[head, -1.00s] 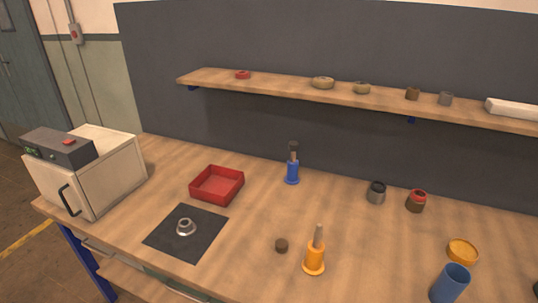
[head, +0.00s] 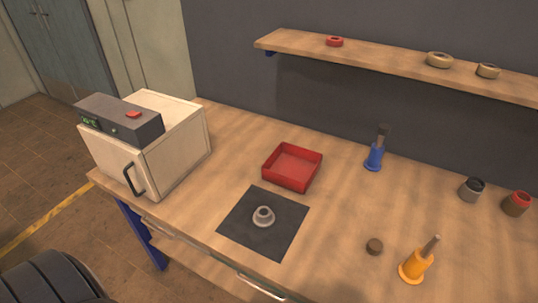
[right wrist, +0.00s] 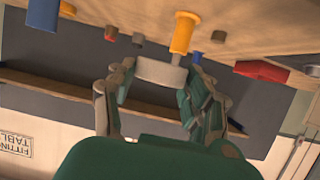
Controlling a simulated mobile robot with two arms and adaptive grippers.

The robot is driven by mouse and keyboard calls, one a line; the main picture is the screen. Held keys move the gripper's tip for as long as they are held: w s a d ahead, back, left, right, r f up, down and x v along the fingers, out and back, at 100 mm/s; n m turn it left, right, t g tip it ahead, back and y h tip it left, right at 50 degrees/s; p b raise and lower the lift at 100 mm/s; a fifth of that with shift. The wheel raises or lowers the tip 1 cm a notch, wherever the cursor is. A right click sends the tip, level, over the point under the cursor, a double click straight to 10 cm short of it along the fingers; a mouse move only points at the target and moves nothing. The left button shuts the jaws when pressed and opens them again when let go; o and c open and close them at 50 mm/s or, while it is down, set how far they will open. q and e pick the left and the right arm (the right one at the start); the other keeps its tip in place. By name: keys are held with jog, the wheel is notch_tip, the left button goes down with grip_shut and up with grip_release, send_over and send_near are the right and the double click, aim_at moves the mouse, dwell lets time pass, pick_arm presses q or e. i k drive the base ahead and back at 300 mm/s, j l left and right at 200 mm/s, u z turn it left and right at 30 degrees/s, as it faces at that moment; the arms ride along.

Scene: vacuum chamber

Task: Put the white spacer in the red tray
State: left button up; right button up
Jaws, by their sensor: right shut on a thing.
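The white spacer (right wrist: 160,73), a pale short round piece, is between the fingers of my right gripper (right wrist: 160,68) in the right wrist view. The gripper is shut on it. The red tray (head: 291,169) is an open square box on the bench, with nothing visible inside. It also shows in the right wrist view (right wrist: 262,70), off to the right of the gripper and apart from it. Neither the spacer nor the right gripper shows in the head view. My left gripper is in neither view.
A dark mat (head: 239,231) with a grey flanged ring (head: 263,216) lies just in front of the tray. A white oven-like box (head: 160,140) stands left. A shelf (head: 390,66) runs behind.

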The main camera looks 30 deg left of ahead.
aim_at(291, 170)
jog(key=i+j, duration=0.15)
jog(key=j, duration=1)
jog(key=i+j+z, duration=0.15)
jog(key=j, duration=2.2)
jog(key=i+z, duration=0.05)
jog(key=i, duration=0.05)
